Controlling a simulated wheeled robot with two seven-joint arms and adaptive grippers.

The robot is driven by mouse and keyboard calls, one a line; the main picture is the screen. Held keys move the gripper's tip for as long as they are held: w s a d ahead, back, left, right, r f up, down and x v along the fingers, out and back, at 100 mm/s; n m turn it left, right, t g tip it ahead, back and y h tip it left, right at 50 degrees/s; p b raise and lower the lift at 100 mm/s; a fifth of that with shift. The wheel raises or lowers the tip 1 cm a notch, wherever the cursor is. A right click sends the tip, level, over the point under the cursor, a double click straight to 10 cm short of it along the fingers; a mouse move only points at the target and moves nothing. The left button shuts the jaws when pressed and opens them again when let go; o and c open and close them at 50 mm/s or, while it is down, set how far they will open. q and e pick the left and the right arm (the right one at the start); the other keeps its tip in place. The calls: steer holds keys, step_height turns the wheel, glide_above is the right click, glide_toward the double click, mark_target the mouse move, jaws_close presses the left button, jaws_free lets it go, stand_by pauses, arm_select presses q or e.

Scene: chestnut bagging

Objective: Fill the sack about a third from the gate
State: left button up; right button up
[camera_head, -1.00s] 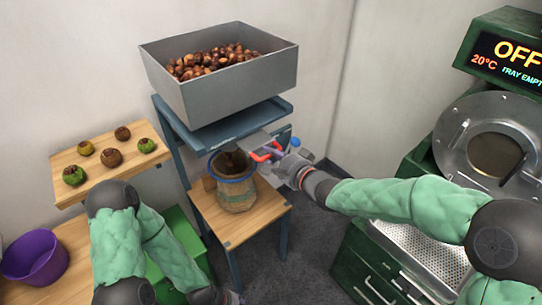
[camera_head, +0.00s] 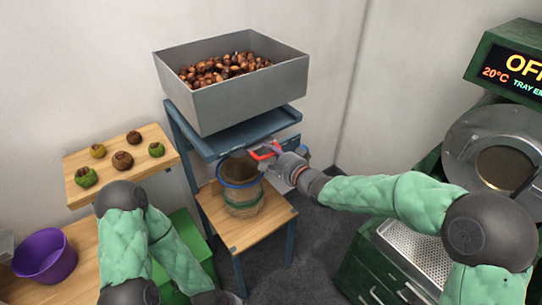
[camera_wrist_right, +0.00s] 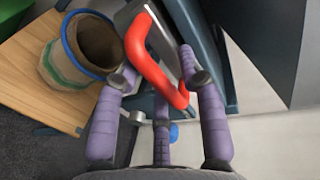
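The burlap sack (camera_head: 243,208) with a blue rim stands upright and open on a wooden shelf under the hopper. It also shows in the right wrist view (camera_wrist_right: 57,68); its inside is dark brown and I cannot tell the fill level. The grey hopper (camera_head: 250,98) holds many chestnuts (camera_head: 222,69). The gate's red handle (camera_head: 265,151) is under the hopper's front right. My right gripper (camera_head: 283,160) is at the handle; in the wrist view its fingers stand apart on either side of the handle (camera_wrist_right: 150,62). My left gripper (camera_head: 230,298) is barely visible at the bottom edge.
A wooden shelf (camera_head: 107,176) with several green and brown husks is at the left, above a purple bowl (camera_head: 45,258). A green roasting machine (camera_head: 482,145) with an OFF display stands at the right. Blue stand legs (camera_head: 290,240) flank the sack's shelf.

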steer(key=shift+s, duration=0.1)
steer(key=v, duration=1.1)
steer(key=shift+s+d, duration=0.25)
steer(key=shift+s, duration=0.1)
stand_by(0.8)
steer(key=s+d+f+n+g+h, duration=0.1)
steer(key=s+f+n+g+h, duration=0.15)
steer(key=f, duration=1.05)
steer(key=s+d+f+n+g+h, duration=0.1)
steer(key=s+d+f+g+h, duration=0.15)
steer(key=f, duration=1.05)
steer(key=s+f+n+g, duration=0.5)
steer(key=s+f+g, duration=0.2)
steer(key=s+f, duration=1.1)
steer(key=shift+s+f, duration=0.15)
steer(key=shift+f, duration=0.15)
steer(key=shift+a, duration=0.1)
